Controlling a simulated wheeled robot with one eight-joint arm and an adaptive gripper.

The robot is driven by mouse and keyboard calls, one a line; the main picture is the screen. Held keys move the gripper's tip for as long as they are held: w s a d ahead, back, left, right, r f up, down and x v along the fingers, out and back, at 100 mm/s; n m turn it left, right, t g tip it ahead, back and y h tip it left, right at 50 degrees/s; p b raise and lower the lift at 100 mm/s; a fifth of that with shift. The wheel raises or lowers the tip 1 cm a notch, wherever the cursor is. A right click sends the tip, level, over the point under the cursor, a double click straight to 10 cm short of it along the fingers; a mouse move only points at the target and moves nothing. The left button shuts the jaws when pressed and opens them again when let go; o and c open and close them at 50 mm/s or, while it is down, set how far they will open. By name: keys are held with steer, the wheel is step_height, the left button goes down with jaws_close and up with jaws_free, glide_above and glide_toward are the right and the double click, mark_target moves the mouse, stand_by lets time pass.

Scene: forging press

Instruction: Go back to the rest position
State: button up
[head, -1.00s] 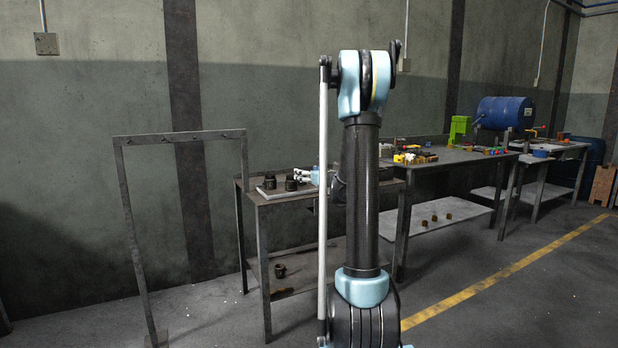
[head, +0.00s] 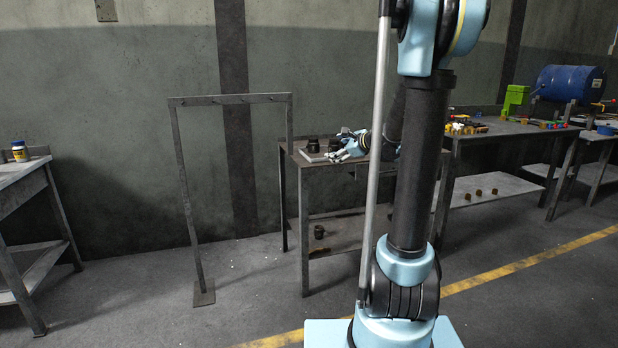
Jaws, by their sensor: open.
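My gripper (head: 345,150) shows beyond my upright arm column, at the top of the small metal table (head: 385,172). Its fingers are spread open and point left, with nothing visible between them. Two dark cylindrical parts (head: 313,145) stand on a light plate at the table's left end, just left of the fingertips. I cannot tell whether the fingertips touch the plate. My arm hides the right part of this table.
An empty metal frame rack (head: 183,190) stands left of the table. Another workbench (head: 25,178) with a small jar (head: 19,151) is at the far left. A longer bench (head: 500,130) with colourful items and a blue drum (head: 570,84) are at right. Floor in front is open.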

steer(key=s+a+f+n+g, duration=0.25)
steer(key=s+n, duration=0.35)
steer(key=s, duration=0.5)
steer(key=s+d+f+n+g+h, duration=0.2)
steer(key=s+f+n, duration=0.3)
steer(key=s, duration=0.5)
steer(key=s+d+f+n+g+h, duration=0.2)
steer(key=s+d+f+n+h, duration=0.1)
steer(key=s, duration=0.8)
steer(key=s+d+f+n+g+h, duration=0.2)
steer(key=s+f+n, duration=0.5)
steer(key=s, duration=0.4)
steer(key=d+g, duration=0.1)
steer(key=d, duration=0.1)
steer(key=shift+d+f+h, duration=0.3)
steer(key=shift+d+h, duration=0.1)
steer(key=shift+w+f, duration=0.2)
steer(key=shift+w, duration=0.2)
